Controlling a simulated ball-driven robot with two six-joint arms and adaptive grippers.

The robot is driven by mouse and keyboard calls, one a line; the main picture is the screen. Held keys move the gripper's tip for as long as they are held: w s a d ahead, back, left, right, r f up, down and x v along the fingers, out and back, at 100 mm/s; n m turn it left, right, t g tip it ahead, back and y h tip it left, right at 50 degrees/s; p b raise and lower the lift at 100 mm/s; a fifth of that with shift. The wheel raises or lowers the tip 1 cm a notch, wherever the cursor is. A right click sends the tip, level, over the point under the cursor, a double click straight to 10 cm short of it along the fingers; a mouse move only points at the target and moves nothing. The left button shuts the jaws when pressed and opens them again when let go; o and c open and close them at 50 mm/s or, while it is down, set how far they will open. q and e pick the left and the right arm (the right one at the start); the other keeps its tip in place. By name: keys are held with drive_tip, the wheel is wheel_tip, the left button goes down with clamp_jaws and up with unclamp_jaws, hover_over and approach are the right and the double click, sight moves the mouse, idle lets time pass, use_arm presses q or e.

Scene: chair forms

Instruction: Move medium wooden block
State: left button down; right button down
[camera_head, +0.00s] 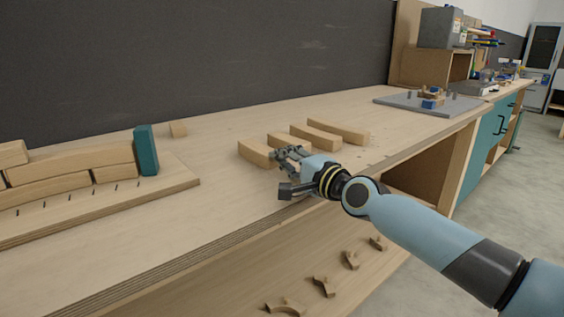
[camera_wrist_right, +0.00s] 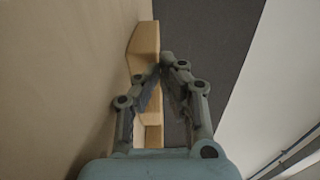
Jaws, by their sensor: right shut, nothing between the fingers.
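Several pale wooden blocks of different lengths lie in a row on the workbench in the head view. The nearest short block (camera_head: 254,152) lies just left of my right gripper (camera_head: 278,156). Behind it lie a middle-length block (camera_head: 316,137) and the longest block (camera_head: 340,131). I cannot tell for sure which one is the medium block. My right gripper is shut and empty, low beside the row's near end, hiding part of the blocks. In the right wrist view its fingertips (camera_wrist_right: 165,64) come together beside a block (camera_wrist_right: 144,40). My left gripper is not in view.
A wooden board (camera_head: 181,183) at left bears wooden pieces and a teal upright block (camera_head: 146,150). A grey plate (camera_head: 400,101) with parts lies at the far right. Small curved pieces (camera_head: 323,287) lie on the lower shelf.

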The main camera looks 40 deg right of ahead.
sight(259, 153)
drive_tip(key=shift+w, duration=0.25)
drive_tip(key=w, duration=0.2)
drive_tip(key=w+b, duration=0.1)
drive_tip(key=shift+w+a+f, duration=0.1)
drive_tip(key=shift+w+a, duration=0.1)
drive_tip(key=shift+w, duration=0.2)
drive_tip(key=shift+s, duration=0.1)
